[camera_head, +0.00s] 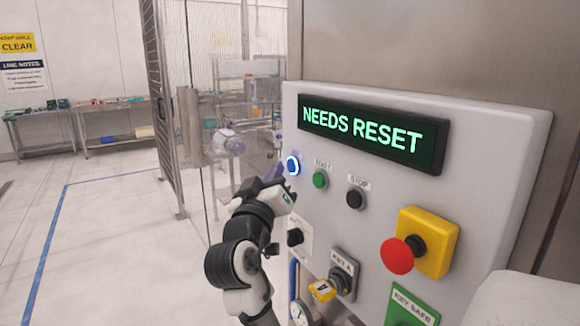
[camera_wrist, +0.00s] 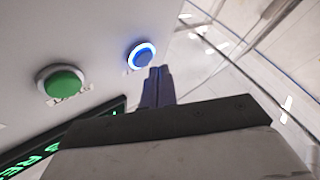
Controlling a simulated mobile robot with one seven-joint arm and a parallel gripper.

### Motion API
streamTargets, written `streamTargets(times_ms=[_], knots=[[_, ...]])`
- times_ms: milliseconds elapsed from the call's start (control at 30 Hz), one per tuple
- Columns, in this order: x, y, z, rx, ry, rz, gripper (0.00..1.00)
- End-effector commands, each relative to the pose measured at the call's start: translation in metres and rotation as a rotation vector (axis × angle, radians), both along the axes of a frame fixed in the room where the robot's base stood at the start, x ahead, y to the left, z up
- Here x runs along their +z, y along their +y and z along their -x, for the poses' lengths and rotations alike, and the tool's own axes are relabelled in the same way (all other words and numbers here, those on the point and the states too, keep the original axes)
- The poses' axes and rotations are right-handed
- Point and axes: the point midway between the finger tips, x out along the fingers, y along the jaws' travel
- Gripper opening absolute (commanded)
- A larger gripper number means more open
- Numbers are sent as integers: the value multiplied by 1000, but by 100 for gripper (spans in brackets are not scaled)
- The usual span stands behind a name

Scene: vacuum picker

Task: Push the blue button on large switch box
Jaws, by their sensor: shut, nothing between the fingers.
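The large switch box (camera_head: 470,205) is a white-grey panel on the right in the head view. The blue button (camera_head: 292,165) with its lit ring is near the panel's left edge. In the wrist view the blue button (camera_wrist: 141,55) shows just beyond the fingertips. My gripper (camera_head: 277,171) is shut and empty, its fingers just below and left of the button in the head view. My gripper also shows in the wrist view (camera_wrist: 158,75), its tips close to the button. I cannot tell whether they touch it.
A display (camera_head: 372,135) reads "NEEDS RESET". A green button (camera_head: 320,180), a black button (camera_head: 356,198), a red emergency stop (camera_head: 397,256) and a yellow-tagged key switch (camera_head: 344,277) sit on the panel. A mesh fence (camera_head: 215,45) stands behind. The floor at left is clear.

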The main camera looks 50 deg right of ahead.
Motion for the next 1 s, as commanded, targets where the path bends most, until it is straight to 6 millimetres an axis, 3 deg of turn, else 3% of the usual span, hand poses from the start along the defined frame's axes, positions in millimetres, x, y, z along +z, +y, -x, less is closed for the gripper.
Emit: streamTargets(times_ms=[1000], knots=[[0, -9, 2, -1, 0, -1, 0]])
